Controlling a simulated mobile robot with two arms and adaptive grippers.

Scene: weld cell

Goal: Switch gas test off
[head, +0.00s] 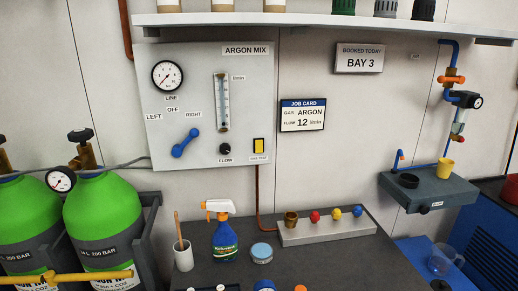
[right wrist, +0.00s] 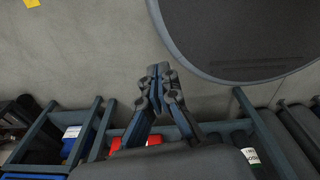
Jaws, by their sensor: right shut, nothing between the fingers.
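The argon mix panel (head: 202,75) is on the wall at the left of the head view. A yellow rocker switch (head: 258,146) with a dark frame sits at its lower right, above a small label too fine to read surely. Whether the switch is on or off I cannot tell. Beside it are the black flow knob (head: 225,149), a clear flow tube (head: 222,103) and a blue selector lever (head: 186,143), tilted up to the right. My right gripper (right wrist: 158,72) is shut and empty in the right wrist view, away from the panel. My left gripper is not in view.
Below the panel, a dark bench holds a spray bottle (head: 224,232), a white cup (head: 183,257) and a rack (head: 335,230) with coloured knobs. Green gas cylinders (head: 105,215) stand at the left. A shelf (head: 320,20) overhangs the panel. Blue-grey frames (right wrist: 95,125) lie near my right gripper.

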